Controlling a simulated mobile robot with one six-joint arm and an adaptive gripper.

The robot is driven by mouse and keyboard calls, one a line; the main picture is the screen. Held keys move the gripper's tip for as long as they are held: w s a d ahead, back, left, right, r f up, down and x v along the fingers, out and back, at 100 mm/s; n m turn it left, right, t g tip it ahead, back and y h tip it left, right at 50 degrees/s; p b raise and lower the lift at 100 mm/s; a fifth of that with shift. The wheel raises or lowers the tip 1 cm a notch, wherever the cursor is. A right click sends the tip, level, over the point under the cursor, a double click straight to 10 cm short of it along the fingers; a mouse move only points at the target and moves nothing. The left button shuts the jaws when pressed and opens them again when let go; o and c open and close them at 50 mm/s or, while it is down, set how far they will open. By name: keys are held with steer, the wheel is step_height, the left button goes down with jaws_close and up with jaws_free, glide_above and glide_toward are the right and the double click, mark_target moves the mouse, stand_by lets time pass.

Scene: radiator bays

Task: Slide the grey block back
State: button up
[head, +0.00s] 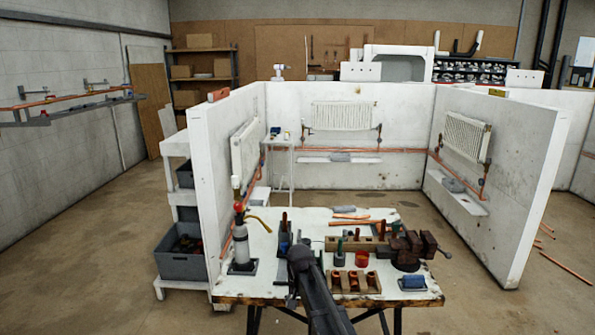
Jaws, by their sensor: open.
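Several small grey pieces could be the grey block, and I cannot tell which one is meant. One grey piece (344,210) lies flat near the back edge of the workbench. A grey block (340,157) sits on the low white shelf below the back-wall radiator. Another grey block (453,185) sits on the shelf below the right-wall radiator. My gripper (298,252) is at the end of my dark arm, over the left-middle of the bench. It looks empty and open, apart from all these pieces; its fingertips are hard to make out.
The workbench (285,222) holds a gas torch bottle (241,240) at left, a vise (410,247) at right, wooden racks, copper pipes and a blue block (413,282). White walls enclose the bay behind. A grey crate (181,254) stands left. Floor at far left is clear.

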steer(key=s+d+r+n+p, duration=0.1)
steer(key=s+d+r+p, duration=0.2)
steer(key=s+d, duration=1.3)
steer(key=s, duration=0.4)
steer(key=shift+d+r+n, duration=0.2)
steer(key=shift+d+n, duration=0.2)
steer(key=shift+c, duration=1.3)
steer(key=shift+w+a, duration=0.1)
steer(key=shift+w, duration=0.05)
